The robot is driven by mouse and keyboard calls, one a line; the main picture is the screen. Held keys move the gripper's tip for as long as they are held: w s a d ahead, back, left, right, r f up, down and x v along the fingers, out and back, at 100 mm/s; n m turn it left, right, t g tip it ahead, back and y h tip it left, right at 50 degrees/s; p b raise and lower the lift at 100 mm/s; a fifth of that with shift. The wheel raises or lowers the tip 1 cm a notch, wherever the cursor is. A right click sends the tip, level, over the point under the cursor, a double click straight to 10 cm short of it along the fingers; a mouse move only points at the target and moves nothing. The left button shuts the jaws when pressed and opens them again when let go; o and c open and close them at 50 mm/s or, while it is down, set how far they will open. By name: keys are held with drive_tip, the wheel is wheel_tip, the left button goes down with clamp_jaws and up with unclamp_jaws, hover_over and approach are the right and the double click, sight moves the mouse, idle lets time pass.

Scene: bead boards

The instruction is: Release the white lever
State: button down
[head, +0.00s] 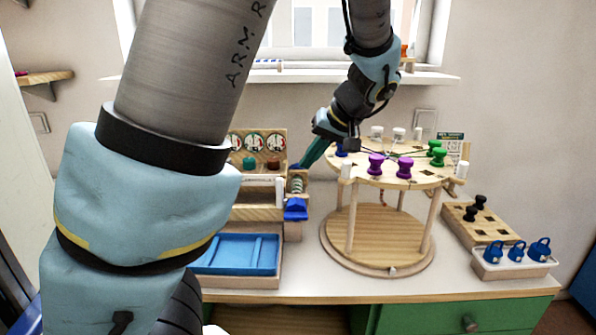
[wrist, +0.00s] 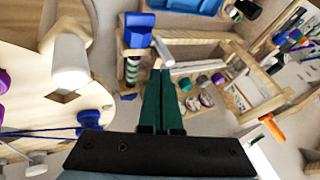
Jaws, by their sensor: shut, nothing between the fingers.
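The white lever (wrist: 164,52) is a short white rod beside a wooden post with a blue block (wrist: 138,28) in the wrist view. In the head view a white upright piece, seemingly the lever (head: 279,192), shows left of the blue block (head: 295,209). My gripper (head: 301,166) has slim green fingers and points down to the left at this stand. In the wrist view my gripper (wrist: 161,73) is shut and empty, its tips just short of the lever's lower end. I cannot tell whether they touch it. A green-and-white striped coil (wrist: 131,69) sits left of the fingertips.
A round two-tier wooden bead board (head: 378,238) with purple, green and white spools stands right of my gripper. A blue tray (head: 236,254) lies in front of the lever stand. A block with black pegs (head: 487,225) and a white bin with blue padlocks (head: 513,264) are at right.

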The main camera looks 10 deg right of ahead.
drive_tip(key=shift+w+d+r, duration=0.25)
drive_tip(key=shift+d+r, duration=0.15)
drive_tip(key=shift+d, duration=0.15)
drive_tip(key=p, duration=0.2)
hover_over(293, 201)
wheel_tip(293, 201, down, 8)
drive_tip(key=shift+d+f, duration=0.1)
idle(0.3)
